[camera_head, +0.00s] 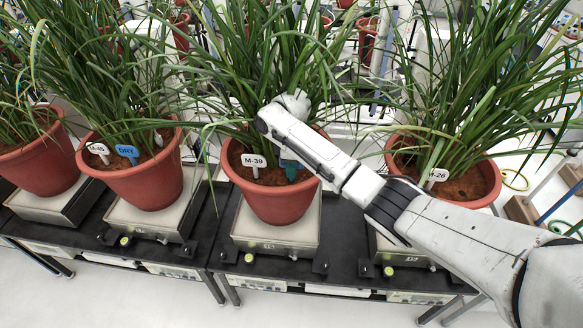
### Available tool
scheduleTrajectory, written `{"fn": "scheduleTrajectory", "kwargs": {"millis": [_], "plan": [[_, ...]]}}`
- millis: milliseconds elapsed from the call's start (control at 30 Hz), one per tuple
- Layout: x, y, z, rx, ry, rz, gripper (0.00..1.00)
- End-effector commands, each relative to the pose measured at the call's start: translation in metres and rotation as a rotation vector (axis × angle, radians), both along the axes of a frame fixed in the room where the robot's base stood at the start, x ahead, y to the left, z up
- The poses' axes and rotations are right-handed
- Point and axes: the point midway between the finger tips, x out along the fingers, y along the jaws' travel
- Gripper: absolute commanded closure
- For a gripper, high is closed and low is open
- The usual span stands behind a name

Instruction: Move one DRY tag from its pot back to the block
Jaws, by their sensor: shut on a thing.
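A blue DRY tag (128,152) stands in the soil of the terracotta pot marked M-45 (142,185), left of centre. A second, teal-blue tag (290,168) shows just below my forearm, over the soil of the M-39 pot (278,203); its lettering cannot be read. My gripper (288,158) is at this tag and shut on it, with its fingers mostly hidden behind my arm and leaves. I cannot tell whether the tag's lower end is in the soil. The block is not identifiable in view.
Each pot stands on a pale scale plate (250,228) along dark benches (218,225). White labels M-39 (253,161) and M-26 (438,175) stand in their pots. Long leaves crowd around my arm. The M-26 pot (470,190) is close behind my forearm at right.

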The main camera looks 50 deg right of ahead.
Motion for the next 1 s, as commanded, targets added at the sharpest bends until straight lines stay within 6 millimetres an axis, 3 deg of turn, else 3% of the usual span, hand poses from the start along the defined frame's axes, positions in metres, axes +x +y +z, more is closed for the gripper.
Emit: {"fn": "scheduleTrajectory", "kwargs": {"millis": [1000], "plan": [[0.001, 0.0, 0.066, 0.0, -0.001, 0.0, 1.0]]}}
